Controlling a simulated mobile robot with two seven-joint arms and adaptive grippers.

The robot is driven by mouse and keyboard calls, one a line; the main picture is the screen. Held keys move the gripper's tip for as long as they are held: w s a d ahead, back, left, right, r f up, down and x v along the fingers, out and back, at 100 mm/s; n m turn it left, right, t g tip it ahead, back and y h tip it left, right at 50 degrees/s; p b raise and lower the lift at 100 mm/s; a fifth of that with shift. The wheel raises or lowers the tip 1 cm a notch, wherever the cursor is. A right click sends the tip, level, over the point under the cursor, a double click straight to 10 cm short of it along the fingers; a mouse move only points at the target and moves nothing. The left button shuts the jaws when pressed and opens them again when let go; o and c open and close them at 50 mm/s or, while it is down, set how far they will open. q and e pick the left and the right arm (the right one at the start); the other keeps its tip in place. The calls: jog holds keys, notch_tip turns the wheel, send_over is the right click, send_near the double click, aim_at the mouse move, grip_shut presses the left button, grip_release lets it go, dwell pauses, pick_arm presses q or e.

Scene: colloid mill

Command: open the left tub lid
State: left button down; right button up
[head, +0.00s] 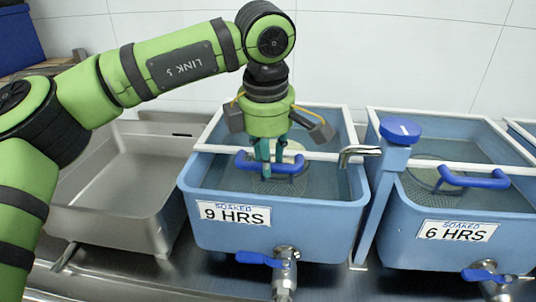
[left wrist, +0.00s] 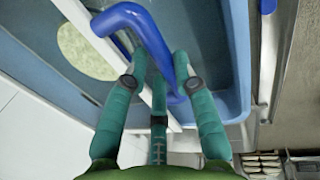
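The left tub (head: 330,220) is blue with a white label reading "SOAKED 9 HRS". Its lid is a see-through panel in a white frame and lies level on the rim. A blue bar handle (head: 243,164) is on the lid's front part; it also shows in the left wrist view (left wrist: 122,17). My left gripper (head: 273,166) points down at the handle. In the left wrist view its teal fingers (left wrist: 160,62) stand on both sides of the bar, with small gaps; firm contact cannot be seen. My right gripper is not in view.
A second blue tub (head: 460,253) labelled "6 HRS" stands to the right, with a similar lid handle (head: 475,180). A blue-capped post and metal spout (head: 358,151) stand between the tubs. An empty steel basin (head: 110,215) is at left. A valve (head: 286,262) sticks out in front.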

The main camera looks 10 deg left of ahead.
pick_arm(q)
jog(key=shift+r, duration=0.1)
jog(key=w+r+p, duration=0.3)
jog(key=r+p, duration=0.5)
jog(key=p, duration=0.1)
jog(key=w+r+p, duration=0.3)
jog(key=r+p, duration=0.5)
jog(key=p, duration=0.1)
jog(key=shift+r, duration=0.3)
jog(key=shift+a, duration=0.1)
jog(key=c, duration=1)
grip_release()
jog(key=shift+w+f, duration=0.1)
jog(key=shift+w, duration=0.05)
notch_tip(320, 180, up, 12)
jog(key=s, duration=0.1)
jog(key=shift+s+f, duration=0.15)
jog(key=shift+s, duration=0.2)
